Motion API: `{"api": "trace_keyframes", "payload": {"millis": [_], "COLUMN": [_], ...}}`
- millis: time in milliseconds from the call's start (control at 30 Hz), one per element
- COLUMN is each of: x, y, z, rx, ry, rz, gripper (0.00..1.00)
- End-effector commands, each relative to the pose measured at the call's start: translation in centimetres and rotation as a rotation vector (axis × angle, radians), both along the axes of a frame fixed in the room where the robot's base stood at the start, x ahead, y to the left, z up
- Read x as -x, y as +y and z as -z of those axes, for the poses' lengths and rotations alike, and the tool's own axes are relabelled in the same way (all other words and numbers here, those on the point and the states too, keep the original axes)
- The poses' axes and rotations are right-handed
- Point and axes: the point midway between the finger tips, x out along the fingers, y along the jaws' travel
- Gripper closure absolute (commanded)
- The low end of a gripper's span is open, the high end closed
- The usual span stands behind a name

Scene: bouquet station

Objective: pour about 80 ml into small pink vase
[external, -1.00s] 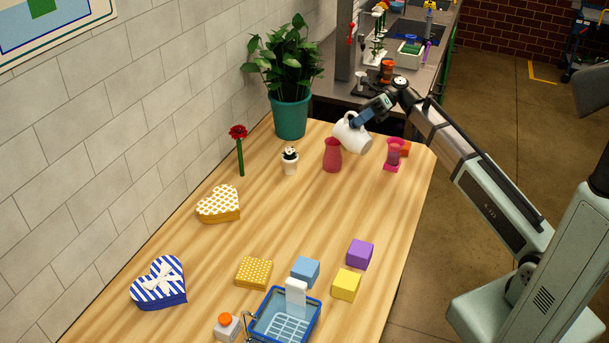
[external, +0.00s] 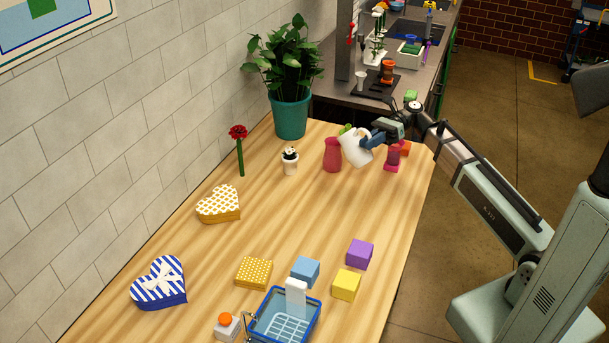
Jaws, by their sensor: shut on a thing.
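The pink vase (external: 332,155) stands upright on the wooden table near its far end. My gripper (external: 372,139) is shut on a white pitcher (external: 355,149), just right of the pink vase. The pitcher is tilted and appears low, close to the tabletop. Its body lies beside the vase in the picture; I cannot tell whether they touch. Any liquid inside the pitcher or the vase is hidden. A second, bright pink object (external: 391,160) with a darker pink top stands right of the pitcher, partly behind my gripper.
A potted plant (external: 291,113) stands at the far left corner. A small panda-topped pot (external: 290,162) and a red flower (external: 239,150) are left of the vase.

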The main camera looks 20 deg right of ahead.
Motion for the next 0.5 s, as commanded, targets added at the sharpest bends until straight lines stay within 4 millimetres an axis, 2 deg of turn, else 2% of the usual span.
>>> {"api": "trace_keyframes", "payload": {"millis": [500], "x": [0.18], "y": [-0.09], "z": [0.49], "rx": [-0.021], "ry": [-0.043], "rz": [0.0], "gripper": [1.0]}}
